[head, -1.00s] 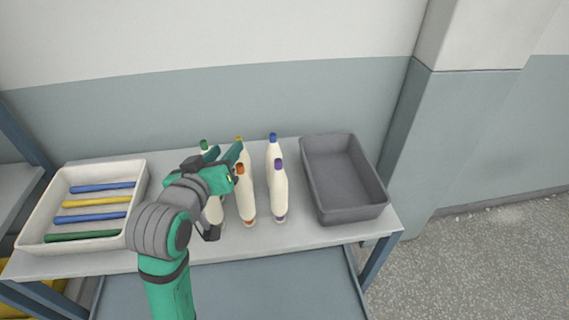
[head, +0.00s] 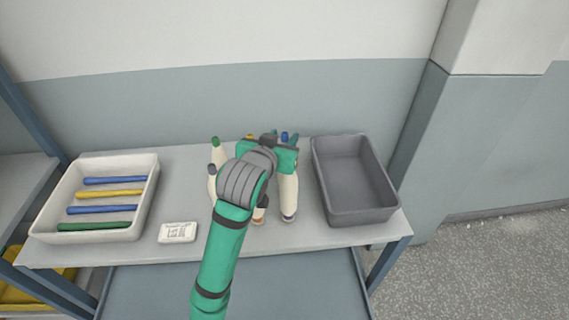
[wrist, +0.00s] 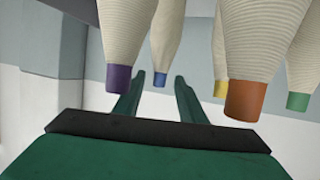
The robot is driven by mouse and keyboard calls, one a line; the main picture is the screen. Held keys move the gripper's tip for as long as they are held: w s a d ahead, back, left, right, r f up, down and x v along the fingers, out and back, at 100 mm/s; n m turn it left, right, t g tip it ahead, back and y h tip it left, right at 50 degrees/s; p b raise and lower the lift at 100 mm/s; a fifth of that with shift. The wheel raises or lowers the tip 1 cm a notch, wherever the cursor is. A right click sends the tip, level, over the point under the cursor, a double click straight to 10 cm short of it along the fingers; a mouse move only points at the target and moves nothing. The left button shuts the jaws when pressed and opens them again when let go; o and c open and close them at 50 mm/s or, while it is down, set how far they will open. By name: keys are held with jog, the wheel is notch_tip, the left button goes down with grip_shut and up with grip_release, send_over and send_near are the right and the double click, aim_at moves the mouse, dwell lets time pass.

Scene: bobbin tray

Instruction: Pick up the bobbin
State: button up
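Several cream bobbins with coloured tips stand upright on the grey table. In the wrist view, a blue-tipped bobbin (wrist: 160,79) shows between and beyond the fingers of my open, empty gripper (wrist: 156,92). A purple-tipped bobbin (wrist: 118,80) is close by the left finger; an orange-tipped one (wrist: 245,100) is nearer on the right, with yellow (wrist: 221,89) and green (wrist: 298,101) tips behind. In the head view, my gripper (head: 282,138) is over the right-hand bobbins, around the blue tip (head: 284,136). A dark-tipped bobbin (head: 212,170) stands at front left. My arm hides parts of the middle ones.
An empty grey bin (head: 383,205) stands right of the bobbins. A white tray (head: 150,190) with blue, yellow and green rods is at the left. A small white printed block (head: 178,232) lies between tray and bobbins. The wall runs behind the table.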

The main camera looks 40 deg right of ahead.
jog(key=shift+x, duration=1.05)
grip_shut()
jog(key=shift+r, duration=0.1)
